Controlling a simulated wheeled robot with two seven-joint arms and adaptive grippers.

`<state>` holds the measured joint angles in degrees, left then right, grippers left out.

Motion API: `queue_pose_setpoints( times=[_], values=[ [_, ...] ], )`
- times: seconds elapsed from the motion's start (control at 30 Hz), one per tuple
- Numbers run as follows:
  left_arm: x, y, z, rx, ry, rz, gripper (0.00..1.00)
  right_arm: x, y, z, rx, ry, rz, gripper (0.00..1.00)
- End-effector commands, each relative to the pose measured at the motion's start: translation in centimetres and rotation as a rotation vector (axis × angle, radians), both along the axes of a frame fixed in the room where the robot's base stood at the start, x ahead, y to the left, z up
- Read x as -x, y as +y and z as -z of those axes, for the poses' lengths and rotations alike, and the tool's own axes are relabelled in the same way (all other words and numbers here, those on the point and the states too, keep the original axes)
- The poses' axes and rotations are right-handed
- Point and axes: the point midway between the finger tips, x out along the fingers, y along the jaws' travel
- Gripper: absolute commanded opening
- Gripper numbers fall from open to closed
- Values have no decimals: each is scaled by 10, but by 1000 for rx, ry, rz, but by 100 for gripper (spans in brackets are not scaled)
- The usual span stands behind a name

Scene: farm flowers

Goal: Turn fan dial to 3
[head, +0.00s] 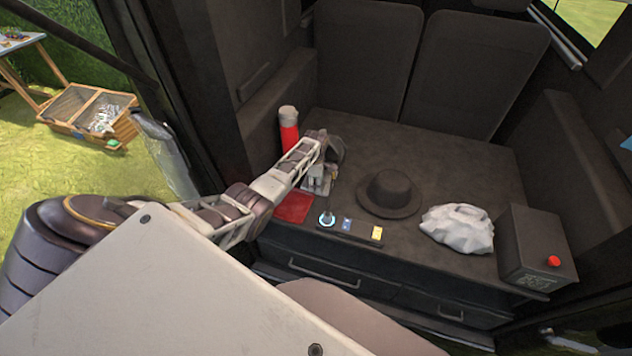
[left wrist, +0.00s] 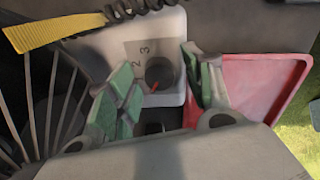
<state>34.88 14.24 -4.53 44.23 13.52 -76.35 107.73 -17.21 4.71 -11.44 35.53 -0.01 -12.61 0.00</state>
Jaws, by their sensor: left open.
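The fan's white base (left wrist: 172,30) shows in the left wrist view, with a grey panel marked 2 and 3. Its dark round dial (left wrist: 160,72) sits beside the numbers. A small red mark lies just below the dial; I cannot tell if it is the pointer. The fan's dark wire cage (left wrist: 42,125) is at the left of that view. My left gripper (left wrist: 163,88) is open, its green-padded fingers on either side of the dial, with no clear contact. In the head view my left gripper (head: 318,180) hides most of the fan. My right gripper is not in view.
A red tray (head: 294,207) lies beside the fan. A red bottle (head: 289,130) stands behind it. A dark hat (head: 388,192), a white bag (head: 458,229) and a dark box with a red button (head: 554,261) are to the right. A small panel (head: 349,228) lies at the front edge.

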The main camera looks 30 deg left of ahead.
Motion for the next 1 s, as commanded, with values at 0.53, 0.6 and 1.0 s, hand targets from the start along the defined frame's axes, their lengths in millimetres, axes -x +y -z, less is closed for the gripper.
queue_pose_setpoints(
  times=[0.53,0.6,1.0],
  values=[
    [0,0,0,0,0,2,4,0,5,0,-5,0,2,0],
    [0,0,0,0,0,7,4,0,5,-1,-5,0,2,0],
    [1,0,-1,1,2,126,4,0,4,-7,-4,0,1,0]
  ],
)
